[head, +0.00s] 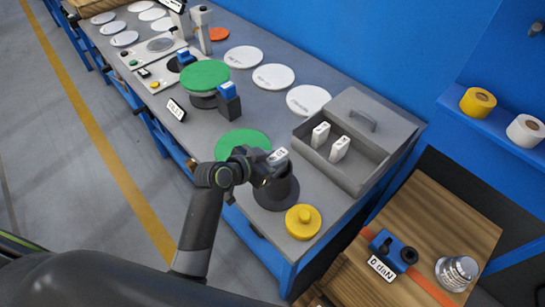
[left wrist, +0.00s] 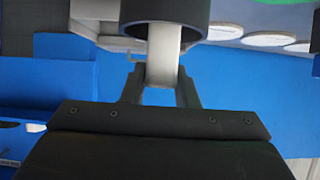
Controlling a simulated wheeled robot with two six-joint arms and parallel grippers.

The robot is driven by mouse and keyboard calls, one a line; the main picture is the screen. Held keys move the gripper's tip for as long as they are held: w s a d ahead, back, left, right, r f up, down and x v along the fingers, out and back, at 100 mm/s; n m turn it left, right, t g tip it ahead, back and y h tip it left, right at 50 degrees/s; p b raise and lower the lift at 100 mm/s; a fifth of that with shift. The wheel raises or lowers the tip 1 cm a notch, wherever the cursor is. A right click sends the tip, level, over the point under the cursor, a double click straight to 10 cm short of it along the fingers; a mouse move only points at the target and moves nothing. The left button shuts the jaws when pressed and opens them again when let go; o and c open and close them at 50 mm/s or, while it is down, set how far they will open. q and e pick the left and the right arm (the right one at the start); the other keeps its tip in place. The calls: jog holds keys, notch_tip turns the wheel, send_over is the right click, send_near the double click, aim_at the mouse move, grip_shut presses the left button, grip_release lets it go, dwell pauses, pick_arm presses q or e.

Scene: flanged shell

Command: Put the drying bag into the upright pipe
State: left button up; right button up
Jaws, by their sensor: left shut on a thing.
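The drying bag (head: 277,156) is a small white packet with dark print on its end. My left gripper (head: 265,165) is shut on it, just over the upright pipe's mouth. The upright pipe (head: 277,193) is a dark grey open cylinder on a wider foot near the table's front edge. In the left wrist view the bag (left wrist: 162,62) stands between the two fingers (left wrist: 160,88), and its far end overlaps the pipe's dark rim (left wrist: 132,30). I cannot tell how far, if at all, the bag reaches inside. My right gripper is not in view.
A grey open box (head: 305,150) with two white packets stands right of the pipe. A yellow lid with a knob (head: 303,221) lies close in front. A green disc (head: 240,143) lies behind. A wooden stand with a blue device (head: 392,250) is at lower right.

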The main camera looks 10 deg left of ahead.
pick_arm(q)
jog(key=o, duration=1.1)
jog(key=shift+s+a, duration=0.1)
jog(key=b+v, duration=0.2)
jog(key=v, duration=1.5)
jog(key=shift+s, duration=0.1)
